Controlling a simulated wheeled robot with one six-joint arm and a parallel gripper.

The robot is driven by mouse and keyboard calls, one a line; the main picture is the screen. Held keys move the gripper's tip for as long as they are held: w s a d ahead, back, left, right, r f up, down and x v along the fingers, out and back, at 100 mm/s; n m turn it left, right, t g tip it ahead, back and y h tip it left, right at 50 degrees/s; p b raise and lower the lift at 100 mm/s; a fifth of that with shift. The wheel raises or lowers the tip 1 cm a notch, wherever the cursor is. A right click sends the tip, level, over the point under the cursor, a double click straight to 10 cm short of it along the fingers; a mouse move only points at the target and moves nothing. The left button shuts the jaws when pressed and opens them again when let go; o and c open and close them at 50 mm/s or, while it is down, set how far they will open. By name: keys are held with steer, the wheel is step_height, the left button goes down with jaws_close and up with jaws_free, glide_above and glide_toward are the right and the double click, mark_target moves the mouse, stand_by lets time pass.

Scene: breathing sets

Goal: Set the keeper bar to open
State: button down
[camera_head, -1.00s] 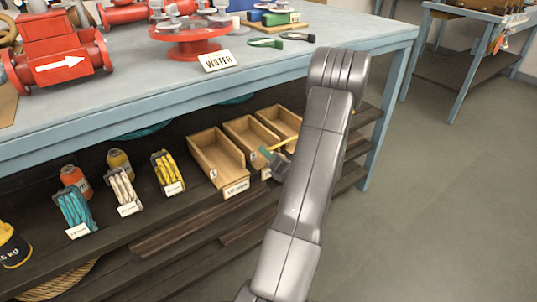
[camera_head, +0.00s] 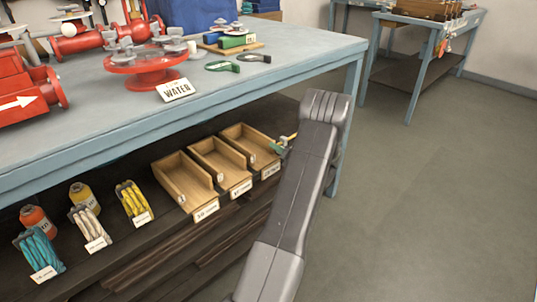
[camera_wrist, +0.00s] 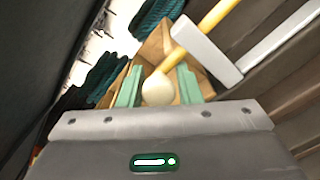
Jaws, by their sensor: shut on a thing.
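A yellow bar with a cream ball knob (camera_wrist: 158,91) on its end is what I take to be the keeper bar (camera_wrist: 172,60). In the wrist view the bar runs up behind a light grey block (camera_wrist: 206,50) and shows again beyond it. My gripper (camera_wrist: 159,88) has its green fingers on both sides of the knob and is shut on it. In the head view my gripper (camera_head: 281,146) is at the right side of the rightmost wooden bin, with a short yellow piece (camera_head: 292,136) beside it. My arm hides much of that area.
Wooden bins (camera_head: 187,184) stand on the dark shelf under the blue bench (camera_head: 130,122). Cord bundles and bottles stand to their left. A red wheel (camera_head: 145,72) and a WATER sign (camera_head: 177,90) are on the bench top. The floor (camera_head: 420,200) to the right is clear.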

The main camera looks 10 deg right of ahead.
steer(key=shift+w+d+r, duration=0.1)
steer(key=shift+w+d, duration=0.2)
steer(key=shift+d, duration=0.1)
steer(key=c, duration=1.1)
jaws_free()
steer(key=shift+c, duration=0.2)
steer(key=shift+s+a, duration=0.1)
steer(key=shift+s, duration=0.05)
